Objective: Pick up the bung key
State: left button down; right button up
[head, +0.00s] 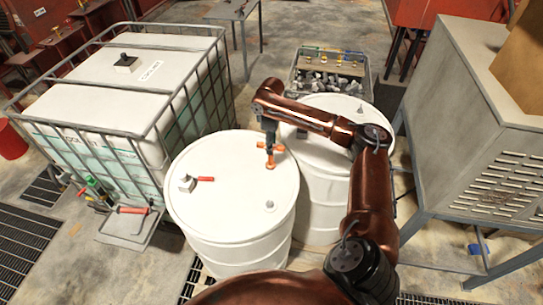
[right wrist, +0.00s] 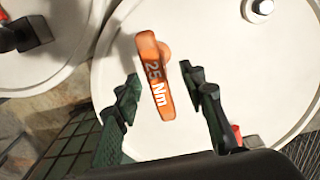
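The bung key is an orange tool (head: 271,149) at the far right part of the front white drum's top (head: 225,225). In the right wrist view the orange key (right wrist: 154,75) shows "25 Nm" along its bar, with a paler round part beside its upper end. My right gripper (head: 269,138) is just above the key and partly covers it in the head view. In the right wrist view its two green-black fingers (right wrist: 166,98) are spread, one on each side of the key, with gaps showing. My left gripper is not in view.
A grey block with a red handle (head: 204,179) and a small cap (head: 269,205) are on the same drum. A second white drum (head: 327,175) stands close at right. A caged white tank (head: 100,90) is left, a parts crate (head: 329,74) behind, a grey cabinet (head: 460,110) right.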

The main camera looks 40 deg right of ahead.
jog(key=f, duration=0.1)
jog(key=w+f, duration=0.1)
jog(key=shift+f, duration=0.3)
jog(key=shift+s+d+f, duration=0.1)
jog(key=shift+s+f, duration=0.05)
jog(key=shift+s, duration=0.3)
jog(key=shift+w, duration=0.25)
jog(key=c, duration=0.4)
jog(key=shift+s, duration=0.15)
jog(key=c, duration=0.5)
grip_shut()
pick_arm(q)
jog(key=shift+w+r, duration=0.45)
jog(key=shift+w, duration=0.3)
